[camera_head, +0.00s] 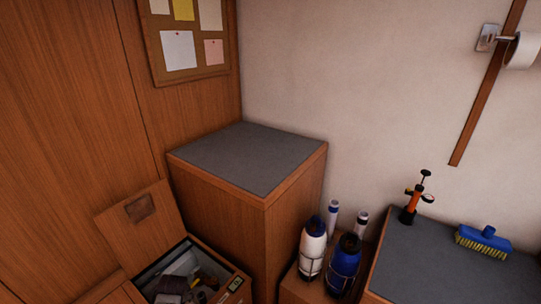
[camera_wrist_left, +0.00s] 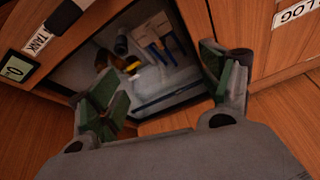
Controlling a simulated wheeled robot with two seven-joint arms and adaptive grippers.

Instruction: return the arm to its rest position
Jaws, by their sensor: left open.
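My left gripper (camera_wrist_left: 160,82) shows in the left wrist view, its two green-padded fingers spread wide with nothing held between them. The fingers are in front of an open compartment (camera_wrist_left: 75,78) that holds several mixed items, among them blue and white pieces and a small yellow one. I cannot tell whether the fingertips are inside the compartment or outside it. Neither gripper shows in the head view.
In the head view an open locker with a raised wooden lid (camera_head: 140,232) is at lower left. A grey-topped wooden cabinet (camera_head: 247,158) stands beside it. Bottles (camera_head: 312,245) stand in a low holder. A brush (camera_head: 484,241) and an orange pump (camera_head: 412,205) are on the right counter.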

